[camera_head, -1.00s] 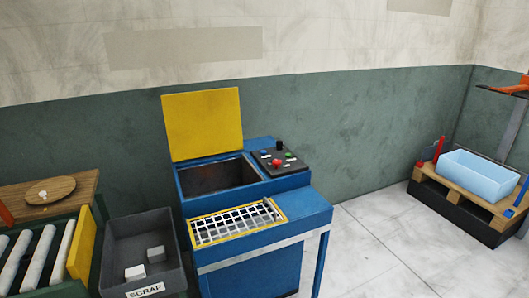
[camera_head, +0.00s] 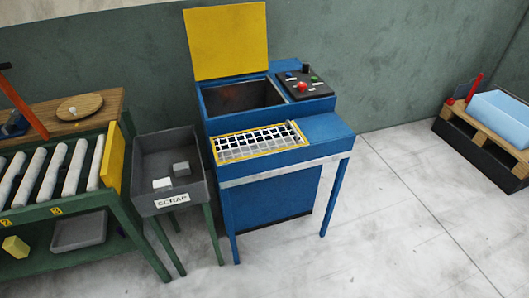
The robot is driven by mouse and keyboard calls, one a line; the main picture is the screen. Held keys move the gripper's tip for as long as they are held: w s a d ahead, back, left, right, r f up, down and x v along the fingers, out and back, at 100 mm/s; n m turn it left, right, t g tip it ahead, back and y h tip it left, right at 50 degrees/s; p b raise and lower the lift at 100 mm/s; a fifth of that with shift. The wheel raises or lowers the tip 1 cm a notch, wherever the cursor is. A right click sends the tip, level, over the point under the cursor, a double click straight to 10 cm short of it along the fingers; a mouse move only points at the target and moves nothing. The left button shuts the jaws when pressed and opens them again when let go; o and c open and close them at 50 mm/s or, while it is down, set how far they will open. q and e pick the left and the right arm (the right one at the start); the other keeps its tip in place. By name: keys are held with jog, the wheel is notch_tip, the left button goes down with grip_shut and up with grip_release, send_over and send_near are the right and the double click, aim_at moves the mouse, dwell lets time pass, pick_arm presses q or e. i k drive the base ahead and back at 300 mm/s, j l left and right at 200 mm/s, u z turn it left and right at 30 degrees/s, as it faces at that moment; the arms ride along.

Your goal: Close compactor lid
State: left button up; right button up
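The blue compactor (camera_head: 268,190) stands against the green wall, near the middle of the view. Its yellow lid (camera_head: 226,42) is open and stands upright at the back of the dark chamber opening (camera_head: 243,96). The inside of the chamber looks dark, and I cannot tell whether anything lies in it. A black control panel (camera_head: 304,84) with a red button and a green button is to the right of the opening. A grid tray with a yellow frame (camera_head: 259,141) is in front of it. Neither of my grippers is in view.
A grey scrap bin (camera_head: 143,192) with light blocks stands left of the compactor. Further left is a green roller table (camera_head: 128,205) with a yellow end plate. A pallet (camera_head: 486,140) with a blue tub (camera_head: 503,115) is at right. The floor (camera_head: 400,230) front right is clear.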

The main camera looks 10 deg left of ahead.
aim_at(228, 41)
jog(key=i+l, duration=0.2)
jog(key=l, duration=0.2)
jog(key=i+l, duration=0.2)
jog(key=l, duration=0.15)
jog(key=i+l, duration=0.2)
jog(key=l, duration=0.2)
jog(key=i+l, duration=0.2)
jog(key=l, duration=0.15)
